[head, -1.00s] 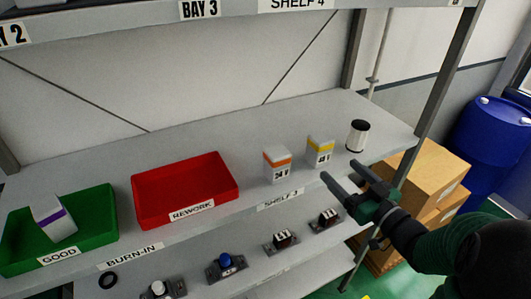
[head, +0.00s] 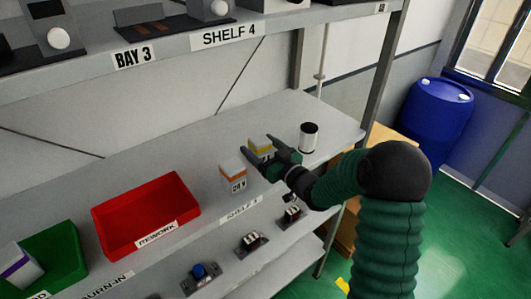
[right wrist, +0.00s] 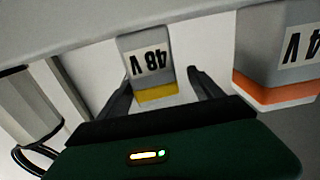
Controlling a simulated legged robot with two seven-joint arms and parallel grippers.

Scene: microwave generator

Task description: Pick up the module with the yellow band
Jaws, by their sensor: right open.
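The module with the yellow band (head: 262,142) stands upright on the shelf and is partly hidden by my right gripper in the head view. My right gripper (head: 260,148) is open, with a finger towards either side of it. In the right wrist view the module (right wrist: 148,62) shows a 48 V label and its yellow band between the two open fingers (right wrist: 162,84). I cannot tell whether a finger touches it. My left gripper is not in view.
An orange-banded module (head: 232,178) stands close at the left of my right gripper. A white cylinder with a dark top (head: 309,138) stands to the right. A red REWORK bin (head: 147,212) and a green bin (head: 50,258) are further left. Another shelf (head: 215,42) runs overhead.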

